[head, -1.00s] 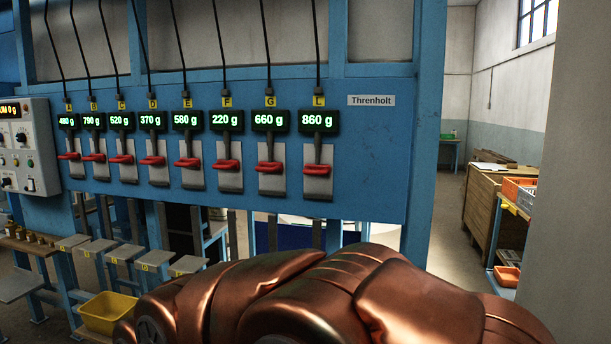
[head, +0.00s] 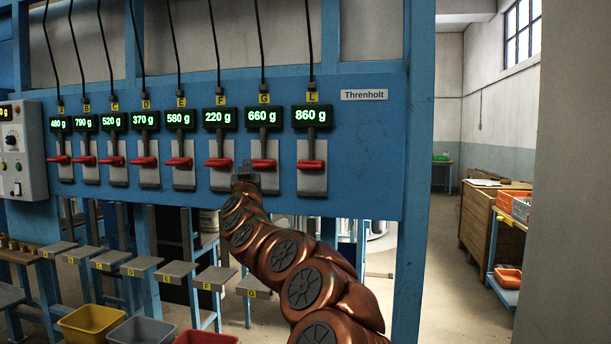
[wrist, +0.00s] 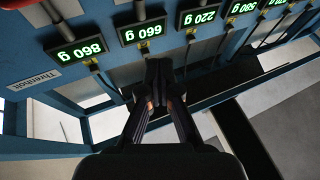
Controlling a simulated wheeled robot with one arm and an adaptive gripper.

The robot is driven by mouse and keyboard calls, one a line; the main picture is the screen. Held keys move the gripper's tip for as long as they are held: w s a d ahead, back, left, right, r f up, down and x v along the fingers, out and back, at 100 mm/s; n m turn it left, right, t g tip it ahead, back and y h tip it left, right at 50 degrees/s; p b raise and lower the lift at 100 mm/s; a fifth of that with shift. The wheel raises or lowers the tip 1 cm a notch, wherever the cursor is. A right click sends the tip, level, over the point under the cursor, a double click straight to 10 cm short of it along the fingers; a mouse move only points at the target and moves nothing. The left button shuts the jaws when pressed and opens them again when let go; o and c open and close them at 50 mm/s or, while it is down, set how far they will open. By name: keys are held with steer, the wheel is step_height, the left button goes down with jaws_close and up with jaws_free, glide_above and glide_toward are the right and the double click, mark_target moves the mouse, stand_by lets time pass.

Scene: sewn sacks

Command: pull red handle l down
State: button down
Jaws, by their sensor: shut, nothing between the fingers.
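The red handle under label L (head: 312,165) is at the right end of the row on the blue panel, below the 860 g display (head: 313,116). It sits level with the other red handles. My gripper (head: 246,174) is in front of the panel between the F and G handles, left of handle L and apart from it.
The red G handle (head: 264,163) is right beside my gripper, and the F handle (head: 218,162) is just to its left. Small labelled platforms (head: 212,278) and bins, one yellow (head: 93,324), stand below the panel. A wooden cabinet (head: 480,222) is at the right.

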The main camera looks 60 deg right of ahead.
steer(key=s+d+f+m+g+h+b, duration=0.1)
steer(key=s+d+m+g+h, duration=0.4)
steer(key=s+d+g, duration=0.2)
steer(key=s+d, duration=0.2)
steer(key=d, duration=0.1)
steer(key=shift+s+d+h, duration=0.15)
steer(key=shift+h, duration=0.25)
step_height(320, 180, up, 5)
steer(key=p, duration=0.3)
glide_above(309, 166)
steer(key=a, duration=0.2)
steer(key=shift+a+f, duration=0.1)
steer(key=shift+a, duration=0.05)
steer(key=shift+d+f+b, duration=0.15)
steer(key=shift+f+b, duration=0.15)
steer(key=shift+f, duration=0.75)
steer(key=shift+d+f+b, duration=0.15)
steer(key=shift+f+b, duration=0.15)
steer(key=shift+f, duration=0.7)
